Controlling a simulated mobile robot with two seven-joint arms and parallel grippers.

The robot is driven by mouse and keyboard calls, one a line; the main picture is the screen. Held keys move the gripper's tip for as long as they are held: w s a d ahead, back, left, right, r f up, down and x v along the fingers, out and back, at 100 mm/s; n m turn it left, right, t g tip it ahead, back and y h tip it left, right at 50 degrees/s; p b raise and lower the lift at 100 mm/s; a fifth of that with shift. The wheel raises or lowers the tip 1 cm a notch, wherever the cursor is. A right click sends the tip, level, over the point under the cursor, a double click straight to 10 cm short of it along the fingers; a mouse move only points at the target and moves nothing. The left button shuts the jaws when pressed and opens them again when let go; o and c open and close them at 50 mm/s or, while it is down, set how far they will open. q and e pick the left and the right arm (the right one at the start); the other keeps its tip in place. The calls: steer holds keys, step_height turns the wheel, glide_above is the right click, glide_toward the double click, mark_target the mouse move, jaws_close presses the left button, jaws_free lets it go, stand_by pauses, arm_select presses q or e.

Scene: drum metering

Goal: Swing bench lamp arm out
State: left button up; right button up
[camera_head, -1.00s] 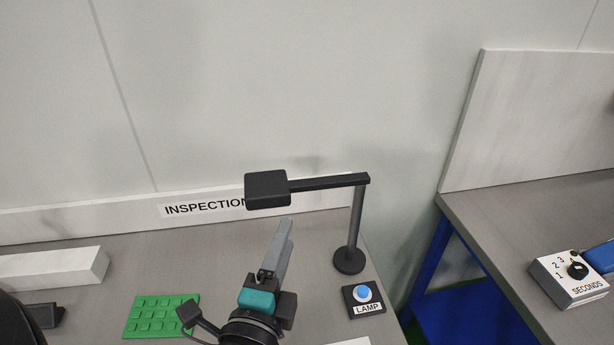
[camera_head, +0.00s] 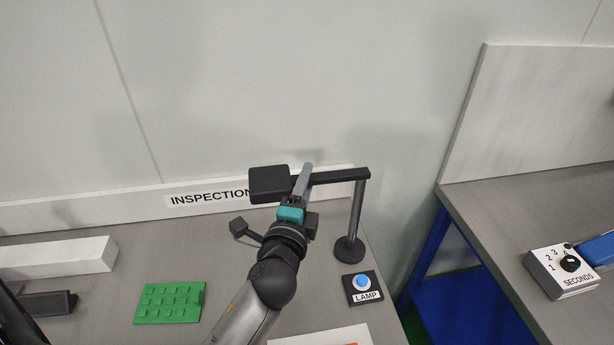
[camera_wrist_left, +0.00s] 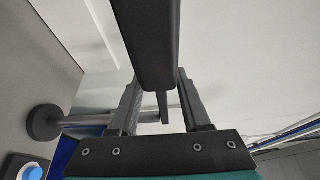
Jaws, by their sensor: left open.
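The bench lamp (camera_head: 350,249) stands on the inspection bench, with a round black base and an upright post. Its black arm (camera_head: 340,176) runs left from the post top to a square black head (camera_head: 268,184). My left gripper (camera_head: 305,178) is at the arm close to the head, partly covering it in the head view. In the left wrist view the gripper (camera_wrist_left: 155,100) is open, with a finger on each side of the dark lamp part (camera_wrist_left: 150,45). Contact cannot be told. My right gripper is not in view.
A blue LAMP button (camera_head: 362,284) sits right of my left arm. The INSPECTION sign (camera_head: 205,198) is behind. A second bench with a SECONDS dial box (camera_head: 562,270) stands right, across a gap.

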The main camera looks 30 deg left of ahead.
arm_select(q)
steer(key=shift+w+a, duration=0.15)
steer(key=shift+w, duration=0.45)
steer(key=shift+c, duration=0.2)
jaws_close()
stand_by(1.0)
